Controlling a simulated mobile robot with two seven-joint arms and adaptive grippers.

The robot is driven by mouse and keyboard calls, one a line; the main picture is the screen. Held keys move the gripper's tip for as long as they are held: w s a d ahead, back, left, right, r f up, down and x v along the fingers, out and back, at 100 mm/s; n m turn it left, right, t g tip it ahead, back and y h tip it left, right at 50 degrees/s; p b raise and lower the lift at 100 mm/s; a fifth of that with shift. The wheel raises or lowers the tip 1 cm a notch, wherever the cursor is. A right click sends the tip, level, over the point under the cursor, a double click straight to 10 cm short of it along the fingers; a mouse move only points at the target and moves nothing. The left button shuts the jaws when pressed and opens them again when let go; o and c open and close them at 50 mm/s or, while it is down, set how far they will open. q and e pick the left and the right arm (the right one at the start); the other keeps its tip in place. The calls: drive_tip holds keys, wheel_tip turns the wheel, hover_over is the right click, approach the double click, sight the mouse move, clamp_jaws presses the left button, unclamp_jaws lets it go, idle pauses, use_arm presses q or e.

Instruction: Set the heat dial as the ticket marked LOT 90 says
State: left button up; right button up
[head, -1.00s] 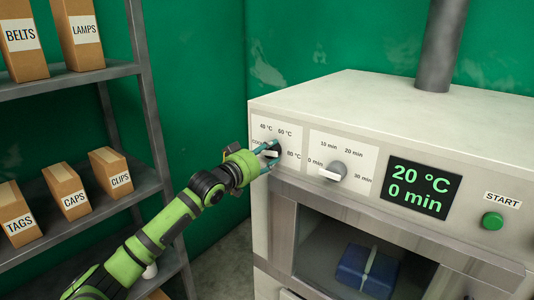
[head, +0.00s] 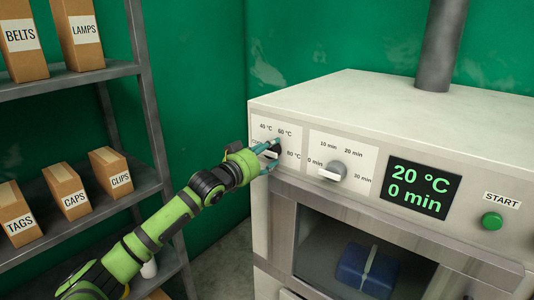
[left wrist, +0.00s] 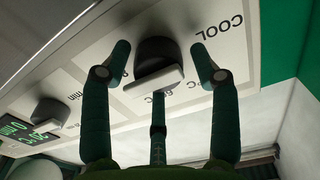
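The heat dial (head: 276,150) is a dark round knob with a pale bar, on a white plate at the left of the machine's front. Its scale shows COOL, 40 °C, 60 °C and 80 °C. My left gripper (head: 268,148) is at the dial. In the left wrist view the dial (left wrist: 156,52) lies between the spread fingers of my left gripper (left wrist: 160,65), with gaps at both sides. A third finger is below it. The display (head: 419,188) reads 20 °C and 0 min. No LOT 90 ticket and no right gripper show.
The time dial (head: 335,171) sits close to the right of the heat dial, pointing near 0 min. A green START button (head: 492,221) is farther right. A blue bundle (head: 367,270) lies behind the machine's window. A shelf (head: 70,80) with several boxes stands left.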

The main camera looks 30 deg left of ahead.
use_arm(q)
drive_tip(key=shift+f, duration=0.1)
drive_tip(key=shift+s+f, duration=0.1)
drive_tip(key=shift+s, duration=0.45)
drive_tip(key=s, duration=1)
drive_tip(key=shift+s+a, duration=0.4)
drive_tip(key=shift+a, duration=0.05)
